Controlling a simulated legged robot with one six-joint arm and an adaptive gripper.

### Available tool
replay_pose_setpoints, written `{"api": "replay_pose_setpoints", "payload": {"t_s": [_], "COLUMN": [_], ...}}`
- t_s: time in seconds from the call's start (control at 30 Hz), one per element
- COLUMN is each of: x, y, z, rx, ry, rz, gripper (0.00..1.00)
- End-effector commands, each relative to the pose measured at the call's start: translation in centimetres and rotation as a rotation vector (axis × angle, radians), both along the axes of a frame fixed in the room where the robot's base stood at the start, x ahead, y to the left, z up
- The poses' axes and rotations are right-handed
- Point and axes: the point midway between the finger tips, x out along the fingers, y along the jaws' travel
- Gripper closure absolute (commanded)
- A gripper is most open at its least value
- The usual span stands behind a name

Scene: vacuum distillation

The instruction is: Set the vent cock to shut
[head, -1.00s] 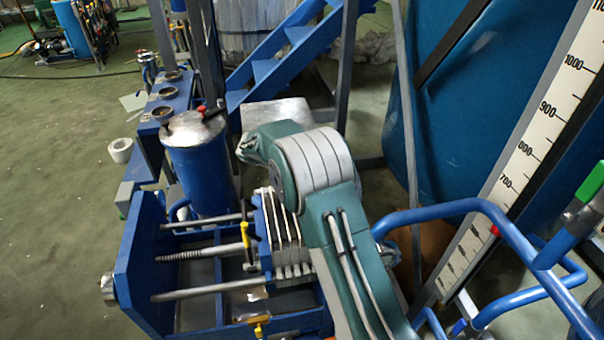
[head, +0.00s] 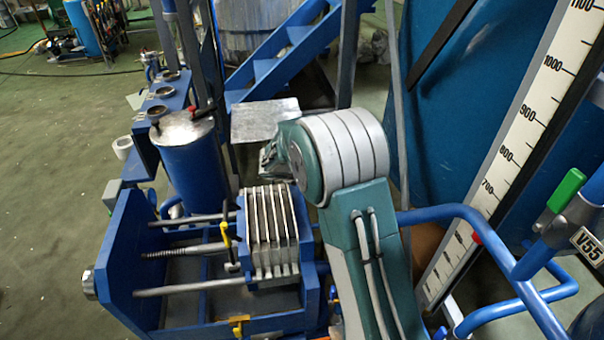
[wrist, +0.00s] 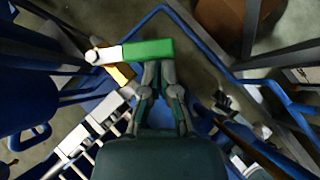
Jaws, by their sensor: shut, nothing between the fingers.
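A cock with a green handle (wrist: 147,50) lies just ahead of my gripper in the wrist view. Its pale metal lever (wrist: 108,55) runs left from the green grip to a round pivot, and a brass-coloured part shows below. The handle lies nearly crosswise in that view. My gripper (wrist: 158,68) is shut and empty, with its fingertips at the lower edge of the green grip; I cannot tell whether they touch. In the head view my arm hides this spot. Another green-handled valve (head: 567,190), tagged V55, stands at the right there; no label names the vent cock.
A blue filter press (head: 130,265) with pale plates (head: 270,225) stands left of my arm. Behind it are a blue tank (head: 195,165) and blue stairs (head: 275,65). Blue pipe rails (head: 450,212) and a scale board (head: 510,150) crowd the right. Open green floor lies far left.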

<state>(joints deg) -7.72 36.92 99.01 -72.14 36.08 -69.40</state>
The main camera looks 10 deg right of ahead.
Motion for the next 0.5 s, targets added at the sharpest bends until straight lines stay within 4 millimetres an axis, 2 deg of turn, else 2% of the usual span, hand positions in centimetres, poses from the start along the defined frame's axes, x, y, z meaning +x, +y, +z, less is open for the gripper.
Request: {"api": "replay_pose_setpoints", "payload": {"t_s": [0.2, 0.5], "x": [0.4, 1.3], "y": [-1.2, -3.0], "z": [0.0, -0.1], "rx": [-0.001, 0.006], "ry": [-0.002, -0.002], "rz": [0.204, 0.206], "gripper": [1.00, 1.00]}}
